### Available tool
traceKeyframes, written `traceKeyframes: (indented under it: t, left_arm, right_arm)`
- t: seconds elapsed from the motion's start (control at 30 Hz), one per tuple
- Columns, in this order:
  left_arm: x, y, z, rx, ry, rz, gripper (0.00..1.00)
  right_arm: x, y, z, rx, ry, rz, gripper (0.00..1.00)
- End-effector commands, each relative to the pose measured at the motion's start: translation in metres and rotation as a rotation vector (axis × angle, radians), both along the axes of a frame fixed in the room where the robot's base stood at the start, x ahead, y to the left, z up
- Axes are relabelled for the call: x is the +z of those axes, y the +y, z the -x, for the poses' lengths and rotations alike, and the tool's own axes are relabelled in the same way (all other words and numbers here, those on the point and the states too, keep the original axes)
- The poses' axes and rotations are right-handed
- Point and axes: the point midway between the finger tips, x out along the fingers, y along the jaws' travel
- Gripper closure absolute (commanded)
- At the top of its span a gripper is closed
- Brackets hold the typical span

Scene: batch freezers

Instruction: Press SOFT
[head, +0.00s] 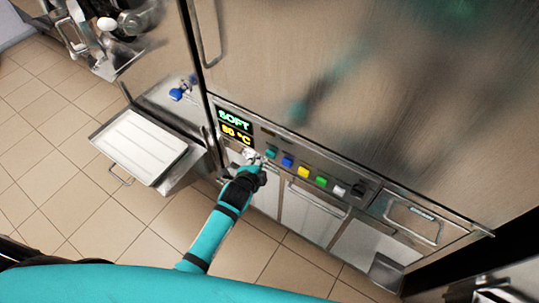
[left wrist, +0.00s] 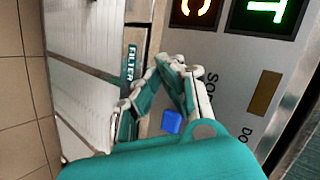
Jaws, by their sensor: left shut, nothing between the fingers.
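The freezer's control panel (head: 290,150) has a row of coloured buttons. A teal button (head: 271,153) is at its left end, with a blue button (head: 287,161) beside it. The blue button also shows in the left wrist view (left wrist: 171,121). A label starting "SO" (left wrist: 210,84) is partly covered by a finger. My left gripper (head: 250,156) is shut and empty at the panel, just left of the teal button. In the left wrist view its fingertips (left wrist: 172,62) are together, hiding panel behind them; contact cannot be told. My right gripper is not in view.
A display (head: 235,124) reads SOFT in green above an orange temperature. Yellow (head: 304,171), green (head: 321,181) and white (head: 338,190) buttons continue rightward. A drip tray (head: 140,142) sticks out at left. The tiled floor (head: 60,180) is clear.

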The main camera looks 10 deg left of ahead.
Motion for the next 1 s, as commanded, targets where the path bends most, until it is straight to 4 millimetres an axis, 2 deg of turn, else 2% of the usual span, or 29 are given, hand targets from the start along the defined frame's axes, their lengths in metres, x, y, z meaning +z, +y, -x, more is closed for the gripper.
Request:
traceKeyframes:
  t: [0.23,0.5,1.0]
  left_arm:
    - [0.002,0.009,0.023,0.0,0.004,-0.002,1.0]
    - [0.001,0.016,0.044,0.0,0.002,-0.001,1.0]
    - [0.0,0.017,0.046,0.0,0.001,-0.001,1.0]
  right_arm:
    - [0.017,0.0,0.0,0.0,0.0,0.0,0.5]
    - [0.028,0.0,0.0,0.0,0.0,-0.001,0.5]
    - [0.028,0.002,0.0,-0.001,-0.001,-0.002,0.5]
